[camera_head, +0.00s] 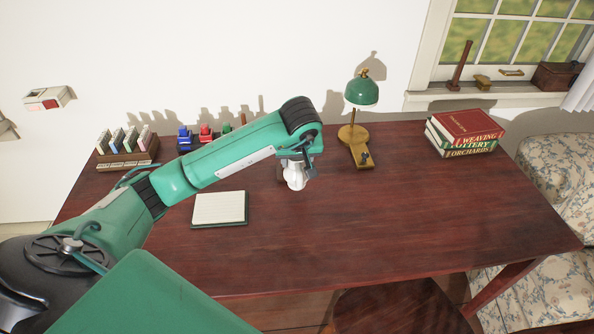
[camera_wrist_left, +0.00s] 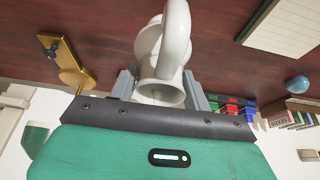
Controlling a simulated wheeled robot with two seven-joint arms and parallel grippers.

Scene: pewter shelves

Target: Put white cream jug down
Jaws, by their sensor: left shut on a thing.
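The white cream jug (camera_head: 294,180) is in my left gripper (camera_head: 295,164), over the middle of the dark red-brown desk (camera_head: 400,220) in the head view. In the left wrist view the jug (camera_wrist_left: 150,42) sits between the two grey fingers of the left gripper (camera_wrist_left: 162,88), with its curved handle and round opening showing. The gripper is shut on it. I cannot tell whether the jug's base touches the desk. My right gripper is not in view.
A notepad (camera_head: 219,208) lies left of the jug. A green lamp (camera_head: 361,93) stands behind and right. Books (camera_head: 467,128) are stacked at the back right. A rack (camera_head: 126,152) and coloured bottles (camera_head: 206,133) stand at the back left. The desk's right front is clear.

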